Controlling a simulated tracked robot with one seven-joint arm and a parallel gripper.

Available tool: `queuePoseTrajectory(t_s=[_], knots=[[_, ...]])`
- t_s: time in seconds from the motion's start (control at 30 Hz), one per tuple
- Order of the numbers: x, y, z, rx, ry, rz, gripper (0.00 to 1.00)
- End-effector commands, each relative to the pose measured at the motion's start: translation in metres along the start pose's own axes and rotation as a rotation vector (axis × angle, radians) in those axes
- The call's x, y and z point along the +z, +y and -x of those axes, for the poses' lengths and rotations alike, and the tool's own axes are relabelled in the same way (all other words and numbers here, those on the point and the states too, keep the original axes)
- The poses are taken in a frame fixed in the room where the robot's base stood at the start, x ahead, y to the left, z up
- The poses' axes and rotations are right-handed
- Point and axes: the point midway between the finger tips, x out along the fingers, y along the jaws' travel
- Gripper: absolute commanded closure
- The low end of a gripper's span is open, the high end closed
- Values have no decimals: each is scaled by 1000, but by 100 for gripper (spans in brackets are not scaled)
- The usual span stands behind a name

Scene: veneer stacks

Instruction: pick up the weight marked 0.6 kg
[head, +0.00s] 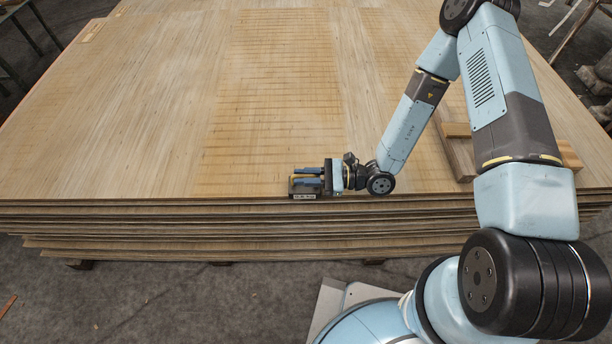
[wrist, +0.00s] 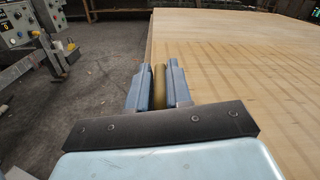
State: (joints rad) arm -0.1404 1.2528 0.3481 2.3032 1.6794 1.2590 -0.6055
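A small dark weight (head: 303,194) with a pale label on its front is at the front edge of the top veneer sheet. The label is too small to read surely. My gripper (head: 307,176) reaches in from the right, level, with its two blue fingers just above the dark block. In the wrist view a brass-coloured bar (wrist: 159,86), apparently the weight's handle, stands between the fingers, which close in on both sides of it. The dark block is hidden in that view. I cannot tell whether the weight touches the sheet.
The wide veneer stack (head: 150,120) fills the middle and is mostly clear on top. Wooden blocks (head: 462,152) lie on it at the right, behind my arm. In the wrist view a grey machine with control panels (wrist: 30,28) stands at the left on the dark floor.

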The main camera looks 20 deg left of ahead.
Motion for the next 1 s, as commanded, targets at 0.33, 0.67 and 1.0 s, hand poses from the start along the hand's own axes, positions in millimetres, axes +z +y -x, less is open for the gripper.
queuePoseTrajectory(t_s=[0.33,0.67,1.0], knots=[[-1,0,2,-2,2,-1,51],[-1,-1,8,-4,2,0,51],[-1,-2,65,-7,4,0,51]])
